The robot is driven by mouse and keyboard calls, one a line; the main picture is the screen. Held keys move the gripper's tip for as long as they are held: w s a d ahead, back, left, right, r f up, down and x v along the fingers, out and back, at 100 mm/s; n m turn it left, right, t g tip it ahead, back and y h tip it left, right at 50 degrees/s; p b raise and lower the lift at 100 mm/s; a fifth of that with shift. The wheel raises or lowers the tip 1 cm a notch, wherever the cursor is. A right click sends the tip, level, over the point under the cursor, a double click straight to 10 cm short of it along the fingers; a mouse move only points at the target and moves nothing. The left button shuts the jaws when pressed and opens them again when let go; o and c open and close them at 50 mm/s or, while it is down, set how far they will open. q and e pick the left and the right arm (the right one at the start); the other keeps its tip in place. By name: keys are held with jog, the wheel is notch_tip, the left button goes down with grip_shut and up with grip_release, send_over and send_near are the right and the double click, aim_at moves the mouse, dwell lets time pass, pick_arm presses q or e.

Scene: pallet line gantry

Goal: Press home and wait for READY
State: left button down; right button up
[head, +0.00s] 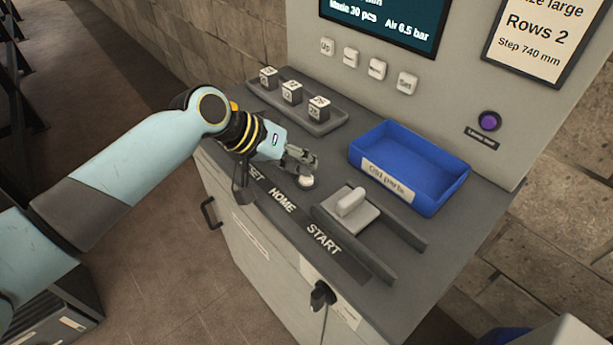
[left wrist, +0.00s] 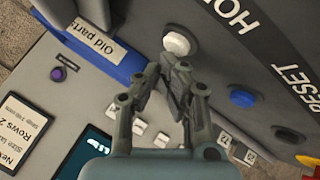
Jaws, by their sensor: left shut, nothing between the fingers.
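The white HOME button (head: 306,181) sits on the grey console top above the HOME label (head: 282,200). It also shows in the left wrist view (left wrist: 177,43), beside the start of that label. My left gripper (head: 308,166) is shut and empty, its fingertips just by the button. In the left wrist view the fingertips (left wrist: 172,68) are close to the button; I cannot tell whether they touch it. The screen (head: 385,20) is cut off at the top; the visible lines read "30 pcs" and "Air 0.5 bar", with no READY in the visible part. My right gripper is out of view.
A blue tray (head: 440,198) labelled "Old parts" stands right of the gripper. A lever on a slide plate (head: 352,204) lies between side rails near START. A holder with marked cubes (head: 292,92) is behind. A blue button (left wrist: 243,97) is near RESET.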

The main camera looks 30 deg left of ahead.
pick_arm(q)
jog(key=shift+f, duration=0.45)
dwell(0.6)
jog(key=shift+r, duration=0.15)
jog(key=shift+r+p, duration=0.7)
jog(key=shift+r, duration=0.05)
notch_tip(320, 180, up, 5)
jog(key=p, duration=0.5)
jog(key=shift+r, duration=0.1)
dwell(0.5)
